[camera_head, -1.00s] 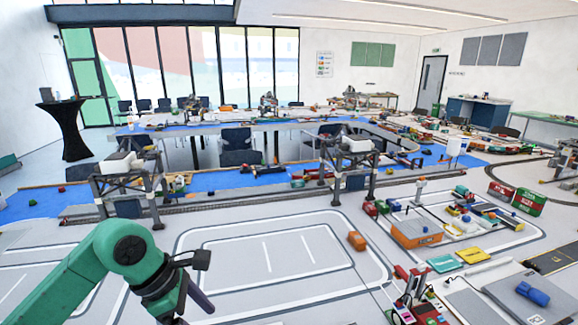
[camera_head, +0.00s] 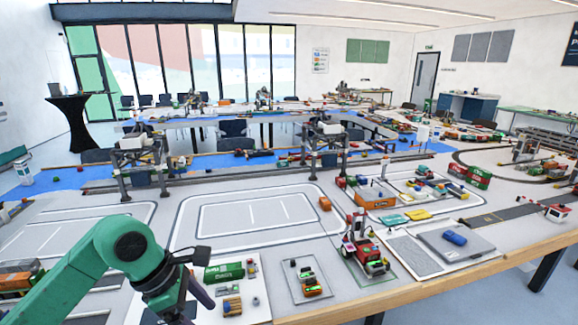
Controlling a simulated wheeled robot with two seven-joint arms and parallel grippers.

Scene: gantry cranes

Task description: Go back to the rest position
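My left arm comes in from the lower left in the head view, green with dark joints. Its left gripper (camera_head: 200,292) hangs over the near part of the table, beside a green block. The lower part of the gripper is cut off by the bottom edge, so I cannot tell if it is open or shut. My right arm and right gripper are out of view.
The model table's near edge (camera_head: 420,287) runs across the lower right, with open floor (camera_head: 485,300) beyond it. Model gantry cranes (camera_head: 325,150) stand mid-table. Near the edge are a red vehicle model (camera_head: 372,265), a green container (camera_head: 224,272) and a blue cylinder (camera_head: 454,238).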

